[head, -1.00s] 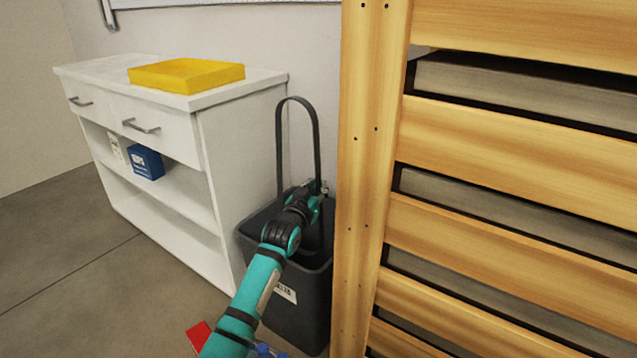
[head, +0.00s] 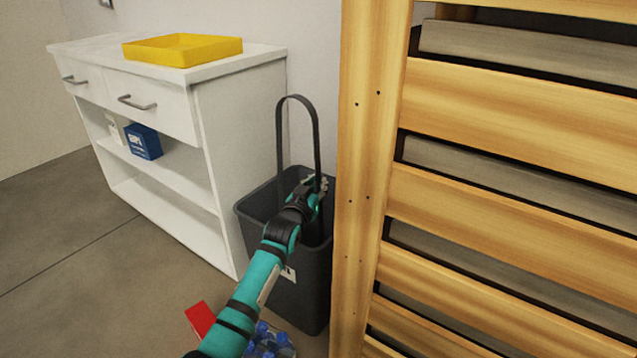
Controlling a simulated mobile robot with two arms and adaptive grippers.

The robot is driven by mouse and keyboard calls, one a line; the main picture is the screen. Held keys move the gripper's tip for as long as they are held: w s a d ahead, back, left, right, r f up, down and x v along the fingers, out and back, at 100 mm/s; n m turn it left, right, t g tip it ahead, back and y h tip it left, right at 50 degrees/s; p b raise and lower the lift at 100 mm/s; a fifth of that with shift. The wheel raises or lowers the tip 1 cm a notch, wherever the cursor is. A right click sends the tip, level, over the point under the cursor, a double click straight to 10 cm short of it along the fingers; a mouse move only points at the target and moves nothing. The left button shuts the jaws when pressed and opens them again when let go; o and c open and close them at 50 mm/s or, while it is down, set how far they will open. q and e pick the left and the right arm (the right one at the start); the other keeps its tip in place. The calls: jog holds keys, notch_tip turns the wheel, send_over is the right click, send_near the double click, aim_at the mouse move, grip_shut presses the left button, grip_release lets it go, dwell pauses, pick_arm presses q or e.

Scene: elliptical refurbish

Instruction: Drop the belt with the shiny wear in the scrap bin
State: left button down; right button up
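The dark grey belt (head: 281,140) hangs as a tall narrow loop above the dark grey scrap bin (head: 300,302). My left gripper (head: 320,184) is over the bin's opening, at the right strand of the loop, and appears closed on it. The loop's lower part drops toward the inside of the bin and is partly hidden by my gripper and arm. Any shiny wear on the belt is too small to make out. My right gripper is not in view.
A slatted wooden crate (head: 355,200) stands close to the bin's right side. A white cabinet (head: 240,150) with a yellow tray (head: 182,60) on top is at the left. A red object (head: 200,318) and several blue items (head: 268,342) lie low in front of the bin.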

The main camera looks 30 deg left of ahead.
pick_arm(q)
jog(key=c, duration=2)
grip_release()
jog(key=o, duration=0.6)
jog(key=shift+r, duration=0.1)
